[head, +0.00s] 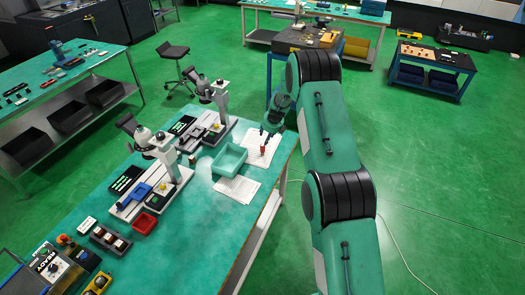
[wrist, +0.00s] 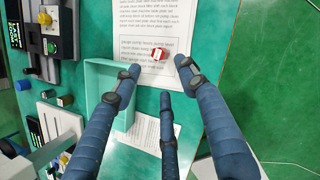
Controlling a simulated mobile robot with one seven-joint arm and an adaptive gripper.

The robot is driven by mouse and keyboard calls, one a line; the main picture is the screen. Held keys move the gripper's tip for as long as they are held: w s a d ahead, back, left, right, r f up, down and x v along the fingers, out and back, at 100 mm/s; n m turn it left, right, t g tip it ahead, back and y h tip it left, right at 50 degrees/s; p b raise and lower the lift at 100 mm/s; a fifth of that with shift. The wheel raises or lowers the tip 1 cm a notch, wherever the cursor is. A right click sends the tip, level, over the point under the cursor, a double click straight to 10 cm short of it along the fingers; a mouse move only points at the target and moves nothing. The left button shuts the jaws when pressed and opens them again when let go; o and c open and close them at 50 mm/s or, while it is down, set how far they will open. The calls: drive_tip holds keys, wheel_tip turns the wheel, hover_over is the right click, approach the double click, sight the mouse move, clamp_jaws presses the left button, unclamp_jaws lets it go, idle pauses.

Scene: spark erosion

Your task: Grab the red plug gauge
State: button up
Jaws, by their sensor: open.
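A small red piece with a pale end, which looks like the red plug gauge (wrist: 158,54), is on a printed sheet in the wrist view. In the head view the red gauge (head: 264,149) is on the sheet near the bench's right edge, just below my gripper (head: 271,125). In the wrist view my gripper (wrist: 160,82) has its blue fingers spread apart with nothing between them. The gauge shows beyond the fingertips, between the left and right fingers, and no finger appears to touch it. The height gap is hard to judge.
A teal open tray (head: 229,159) stands just left of the gauge; its rim also shows in the wrist view (wrist: 91,82), close to the left finger. A second printed sheet (head: 236,189) lies below the tray. Microscope stands (head: 163,150) and a red bin (head: 145,222) are further left.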

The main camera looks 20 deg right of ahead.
sight(263, 146)
drive_tip(key=shift+x, duration=3.35)
drive_tip(key=shift+f, duration=0.15)
drive_tip(key=shift+p+x, duration=0.35)
drive_tip(key=shift+x, duration=2.05)
drive_tip(key=shift+s+a, duration=0.1)
drive_tip(key=shift+c, duration=0.5)
clamp_jaws()
